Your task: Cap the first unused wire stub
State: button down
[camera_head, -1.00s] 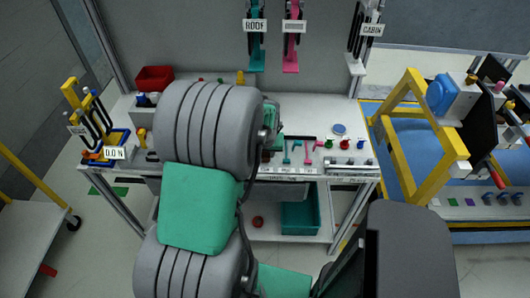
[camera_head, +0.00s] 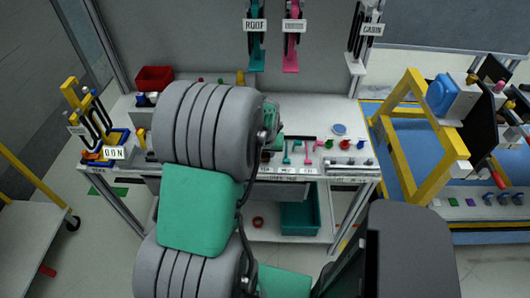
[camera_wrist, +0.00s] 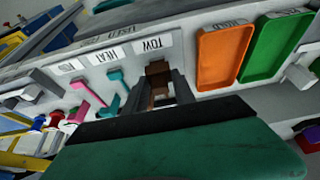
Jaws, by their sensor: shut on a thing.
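My gripper (camera_wrist: 160,95) shows in the wrist view, with its two dark fingers shut on a brown piece (camera_wrist: 158,70). The piece stands in front of the white panel edge, just below a label that reads TOW upside down. I cannot tell whether it still touches the bench. In the head view my own arm hides the gripper. I cannot clearly make out a wire stub or a cap in either view.
Beside the gripper in the wrist view are a teal tool (camera_wrist: 116,88), a pink tool (camera_wrist: 88,92), an orange tray (camera_wrist: 224,55) and a green tray (camera_wrist: 272,46). In the head view, a red bin (camera_head: 154,78) stands at the bench's back left. A yellow frame (camera_head: 395,140) stands at right.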

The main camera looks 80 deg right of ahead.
jog(key=shift+f+b, duration=0.7)
jog(key=shift+f, duration=0.2)
jog(key=c, duration=0.9)
grip_release()
jog(key=shift+c, duration=0.2)
jog(key=v, duration=0.8)
